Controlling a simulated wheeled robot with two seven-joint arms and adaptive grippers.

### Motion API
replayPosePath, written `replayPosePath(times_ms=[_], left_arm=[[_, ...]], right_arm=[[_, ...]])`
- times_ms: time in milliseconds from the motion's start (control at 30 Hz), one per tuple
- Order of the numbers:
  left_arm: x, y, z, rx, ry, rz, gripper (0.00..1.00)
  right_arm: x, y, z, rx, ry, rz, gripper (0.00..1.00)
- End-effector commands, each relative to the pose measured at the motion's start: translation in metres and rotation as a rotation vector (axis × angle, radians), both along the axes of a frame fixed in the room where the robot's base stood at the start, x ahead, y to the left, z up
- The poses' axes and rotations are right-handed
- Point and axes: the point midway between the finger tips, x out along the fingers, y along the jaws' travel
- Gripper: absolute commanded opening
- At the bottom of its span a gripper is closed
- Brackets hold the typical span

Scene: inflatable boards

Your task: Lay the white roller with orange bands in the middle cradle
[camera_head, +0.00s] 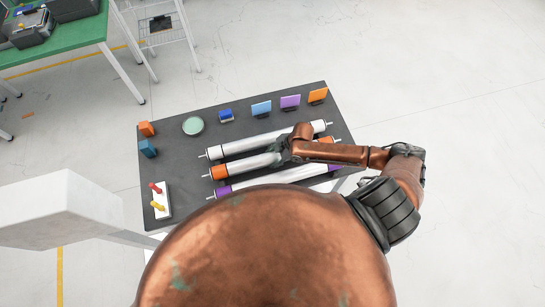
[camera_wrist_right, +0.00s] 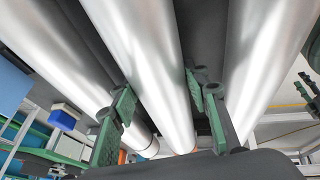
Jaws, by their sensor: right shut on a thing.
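The white roller with orange bands (camera_head: 247,164) lies crosswise over the dark tabletop in the head view, between two other rollers. An orange band shows at its left end and another near its right end. My right gripper (camera_head: 281,152) is shut on this roller near its middle. In the right wrist view the roller (camera_wrist_right: 145,60) passes between the two green fingers of my gripper (camera_wrist_right: 160,95). The middle cradle is hidden under the rollers and my arm, and I cannot tell whether the roller rests in it or is slightly above it. My left gripper is out of view.
Along the table's back (camera_head: 167,110) stand a green disc (camera_head: 193,126) and several coloured blocks and plates.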

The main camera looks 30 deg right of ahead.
Motion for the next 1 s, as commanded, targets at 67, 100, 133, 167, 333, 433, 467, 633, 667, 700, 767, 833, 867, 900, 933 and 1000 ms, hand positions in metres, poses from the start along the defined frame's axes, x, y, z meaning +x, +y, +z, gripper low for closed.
replayPosePath(times_ms=[67,100,133,167,333,433,467,633,667,700,767,833,867,900,933,1000], left_arm=[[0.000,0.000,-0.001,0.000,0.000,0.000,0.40],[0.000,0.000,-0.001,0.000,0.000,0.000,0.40],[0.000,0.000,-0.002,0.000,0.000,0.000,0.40],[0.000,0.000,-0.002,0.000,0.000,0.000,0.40],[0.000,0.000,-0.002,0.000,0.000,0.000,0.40],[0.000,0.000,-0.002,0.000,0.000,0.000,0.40],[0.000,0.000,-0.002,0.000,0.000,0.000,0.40],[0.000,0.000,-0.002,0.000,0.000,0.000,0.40],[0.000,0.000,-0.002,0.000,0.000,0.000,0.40],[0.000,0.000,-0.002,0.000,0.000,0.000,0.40],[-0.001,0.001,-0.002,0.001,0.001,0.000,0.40],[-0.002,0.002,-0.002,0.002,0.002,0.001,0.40],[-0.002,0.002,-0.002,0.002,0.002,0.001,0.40],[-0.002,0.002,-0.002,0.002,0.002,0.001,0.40],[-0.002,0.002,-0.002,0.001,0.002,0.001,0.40],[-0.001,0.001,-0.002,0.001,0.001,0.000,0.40]], right_arm=[[0.002,0.001,0.000,0.001,-0.004,0.001,0.00],[0.002,0.001,-0.001,0.001,-0.004,0.001,0.00],[0.002,0.001,-0.002,0.001,-0.004,0.001,0.00],[0.002,0.001,-0.003,0.001,-0.004,0.001,0.00],[0.002,0.001,-0.003,0.001,-0.004,0.001,0.49],[0.001,0.000,-0.004,0.000,-0.002,0.000,0.56],[0.001,0.000,-0.004,0.000,-0.002,0.000,0.58],[0.000,0.000,-0.005,0.000,-0.001,0.000,0.62],[0.000,0.000,-0.005,0.000,-0.001,0.000,0.62],[0.000,0.000,-0.005,0.000,-0.001,0.000,0.62],[-0.002,-0.001,-0.006,-0.001,0.004,0.000,0.62],[-0.002,-0.001,-0.005,-0.001,0.003,-0.001,0.62],[-0.002,-0.002,-0.003,-0.001,0.003,-0.001,0.62],[-0.002,-0.003,0.000,-0.002,0.001,0.000,0.62],[-0.003,-0.004,0.003,-0.002,0.000,0.000,0.62],[-0.006,-0.008,0.013,-0.002,0.000,0.001,0.62]])
